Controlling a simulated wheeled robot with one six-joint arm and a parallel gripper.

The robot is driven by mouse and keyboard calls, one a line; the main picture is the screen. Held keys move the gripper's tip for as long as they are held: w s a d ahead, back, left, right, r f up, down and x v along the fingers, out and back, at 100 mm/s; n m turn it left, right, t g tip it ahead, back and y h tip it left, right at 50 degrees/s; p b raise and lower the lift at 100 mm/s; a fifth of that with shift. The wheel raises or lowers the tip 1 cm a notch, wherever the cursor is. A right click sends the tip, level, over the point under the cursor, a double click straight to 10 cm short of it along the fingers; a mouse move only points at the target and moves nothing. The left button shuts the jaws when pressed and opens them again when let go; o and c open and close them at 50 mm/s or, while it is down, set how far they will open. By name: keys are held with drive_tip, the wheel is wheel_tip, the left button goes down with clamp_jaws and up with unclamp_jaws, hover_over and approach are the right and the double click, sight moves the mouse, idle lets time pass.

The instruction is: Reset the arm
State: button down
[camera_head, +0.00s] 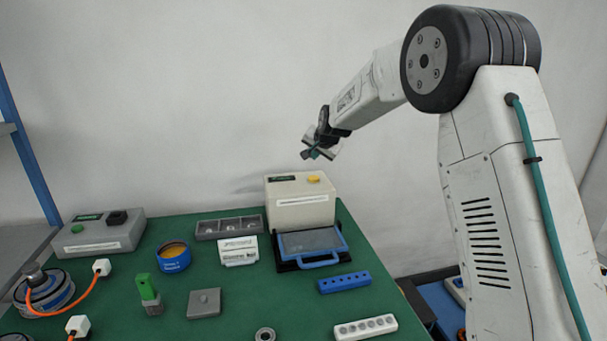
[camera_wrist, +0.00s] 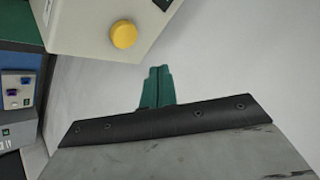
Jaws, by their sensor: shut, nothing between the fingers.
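My gripper (camera_head: 313,153) is raised in the air above the back of the green table, over the beige box with the yellow button (camera_head: 300,201). In the wrist view its green fingers (camera_wrist: 157,86) are together with nothing between them. The arm reaches in from the right. In the wrist view the beige box (camera_wrist: 100,20) and its yellow button (camera_wrist: 124,34) show at the top left, apart from the fingers.
The green table (camera_head: 240,291) holds a grey box (camera_head: 98,234), a blue round tin (camera_head: 174,256), a blue-handled tray (camera_head: 312,243), a blue holed block (camera_head: 344,282) and a white strip (camera_head: 365,327). A white wall (camera_head: 200,90) stands behind. The air around my gripper is clear.

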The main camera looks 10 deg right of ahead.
drive_tip(key=s+f+g, duration=0.1)
drive_tip(key=s, duration=0.1)
drive_tip(key=s+f+n+g, duration=0.1)
drive_tip(key=s+f, duration=0.1)
drive_tip(key=s+f+g, duration=0.1)
drive_tip(key=s+f, duration=0.1)
drive_tip(key=shift+s+a+n, duration=0.1)
drive_tip(key=shift+s+n, duration=0.1)
drive_tip(key=shift+n, duration=0.2)
drive_tip(key=s+d+r+n+g, duration=0.1)
drive_tip(key=s+r+n, duration=0.1)
drive_tip(key=s, duration=1.6)
drive_tip(key=s+d+r+n+g, duration=0.1)
drive_tip(key=s+r, duration=0.3)
drive_tip(key=s, duration=1.4)
drive_tip(key=s+d+r+n+g+h, duration=0.1)
drive_tip(key=s+r+n+g, duration=0.1)
drive_tip(key=s, duration=1.6)
drive_tip(key=shift+s+d+r+n+g, duration=0.2)
drive_tip(key=shift+s+r+n+g, duration=0.15)
drive_tip(key=shift+r, duration=0.4)
drive_tip(key=shift+w, duration=0.1)
